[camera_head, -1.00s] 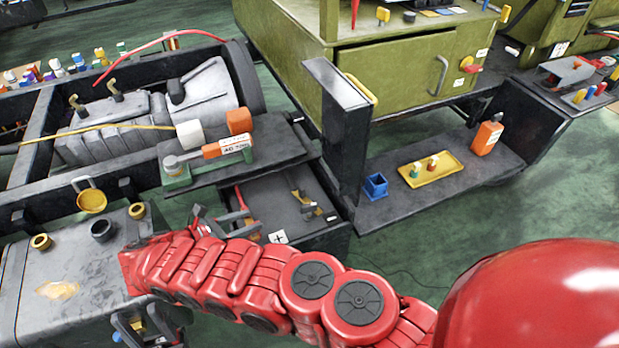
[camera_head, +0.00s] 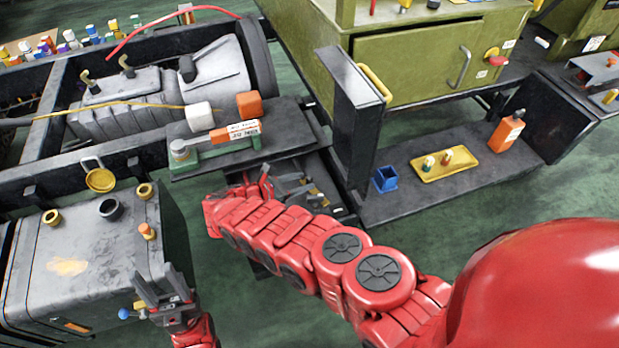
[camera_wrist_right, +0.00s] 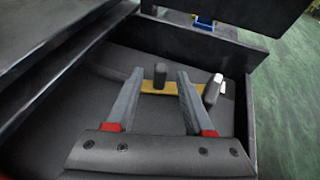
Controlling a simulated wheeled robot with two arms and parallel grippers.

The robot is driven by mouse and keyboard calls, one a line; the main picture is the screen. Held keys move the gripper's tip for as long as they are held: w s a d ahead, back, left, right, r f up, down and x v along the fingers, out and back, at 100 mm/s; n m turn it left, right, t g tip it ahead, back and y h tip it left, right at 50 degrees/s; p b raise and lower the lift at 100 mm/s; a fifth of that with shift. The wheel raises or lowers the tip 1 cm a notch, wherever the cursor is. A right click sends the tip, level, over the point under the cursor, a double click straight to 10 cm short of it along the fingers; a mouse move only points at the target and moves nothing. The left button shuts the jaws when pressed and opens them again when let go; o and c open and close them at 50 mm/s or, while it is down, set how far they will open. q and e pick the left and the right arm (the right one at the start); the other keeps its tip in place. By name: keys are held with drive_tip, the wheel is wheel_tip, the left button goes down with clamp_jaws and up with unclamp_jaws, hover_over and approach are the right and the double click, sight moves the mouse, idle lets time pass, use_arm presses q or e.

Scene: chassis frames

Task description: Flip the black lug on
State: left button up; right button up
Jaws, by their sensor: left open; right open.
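In the right wrist view, a black upright post (camera_wrist_right: 160,76) stands on a flat brass-yellow bar (camera_wrist_right: 175,88) inside a dark open box (camera_wrist_right: 232,105). A dark lever-like piece with a pale tip (camera_wrist_right: 213,90) lies at the bar's right end. I cannot tell for certain which of these is the black lug. My right gripper (camera_wrist_right: 158,82) is open, its fingers on either side of the post with gaps. In the head view my right gripper (camera_head: 285,188) and arm hide most of the box. My left gripper (camera_head: 162,290) is open and empty beside the grey tank.
The grey tank (camera_head: 90,245) stands at left with brass caps. A dark shelf with a green-and-orange tool (camera_head: 220,140) borders the box. A black upright post (camera_head: 357,115) and a step with a blue cup (camera_head: 385,178) and yellow tray (camera_head: 445,163) lie right.

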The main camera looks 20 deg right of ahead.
sight(307, 181)
drive_tip(key=x, duration=0.2)
drive_tip(key=shift+d+f, duration=0.3)
drive_tip(key=shift+d, duration=0.05)
drive_tip(key=shift+w+d, duration=0.3)
drive_tip(key=shift+d, duration=0.1)
clamp_jaws()
drive_tip(key=shift+f, duration=0.1)
idle(0.8)
